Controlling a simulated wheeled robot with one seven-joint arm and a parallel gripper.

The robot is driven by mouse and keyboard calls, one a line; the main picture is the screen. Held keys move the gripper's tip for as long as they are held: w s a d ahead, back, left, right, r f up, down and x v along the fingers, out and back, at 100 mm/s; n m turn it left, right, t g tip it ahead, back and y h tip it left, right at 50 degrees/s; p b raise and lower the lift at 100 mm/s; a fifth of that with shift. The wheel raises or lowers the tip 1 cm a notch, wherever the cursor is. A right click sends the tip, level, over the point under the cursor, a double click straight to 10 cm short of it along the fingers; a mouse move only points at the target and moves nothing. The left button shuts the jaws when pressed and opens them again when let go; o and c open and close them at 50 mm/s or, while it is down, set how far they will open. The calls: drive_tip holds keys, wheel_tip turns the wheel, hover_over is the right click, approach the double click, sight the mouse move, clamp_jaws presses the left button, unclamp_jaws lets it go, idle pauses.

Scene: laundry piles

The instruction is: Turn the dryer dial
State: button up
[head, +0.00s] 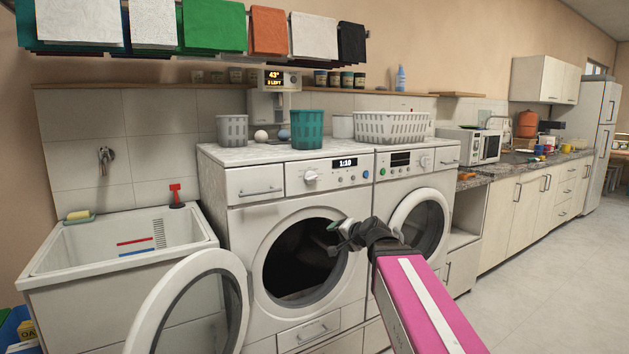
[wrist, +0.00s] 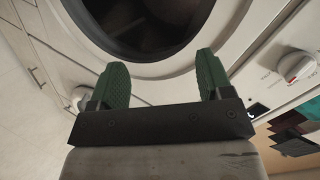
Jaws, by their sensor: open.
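Two white front-loading machines stand side by side; I cannot tell by label which is the dryer. The left machine (head: 242,220) has a white dial (head: 311,177) left of its 1:10 display (head: 347,163). The right machine (head: 449,183) has a dial (head: 425,161) at the right of its panel. My gripper (head: 340,233) is open and empty before the right edge of the left machine's drum opening, below the panel. In the wrist view the green fingers (wrist: 164,76) are spread apart, with a white dial (wrist: 297,66) off to the right, not touched.
The left machine's round door (head: 236,279) hangs open to the left. Baskets (head: 390,127) and a teal bin (head: 307,130) stand on top. A sink (head: 120,245) is at left. The floor at right (head: 560,270) is clear.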

sight(314, 178)
wheel_tip(314, 178, up, 17)
drive_tip(key=a+m+t+y, duration=0.2)
drive_tip(key=a+m+t, duration=0.1)
drive_tip(key=m+t, duration=0.1)
drive_tip(key=x, duration=1.1)
drive_tip(key=shift+r, duration=0.3)
drive_tip(key=shift+d, duration=0.1)
drive_tip(key=c, duration=0.9)
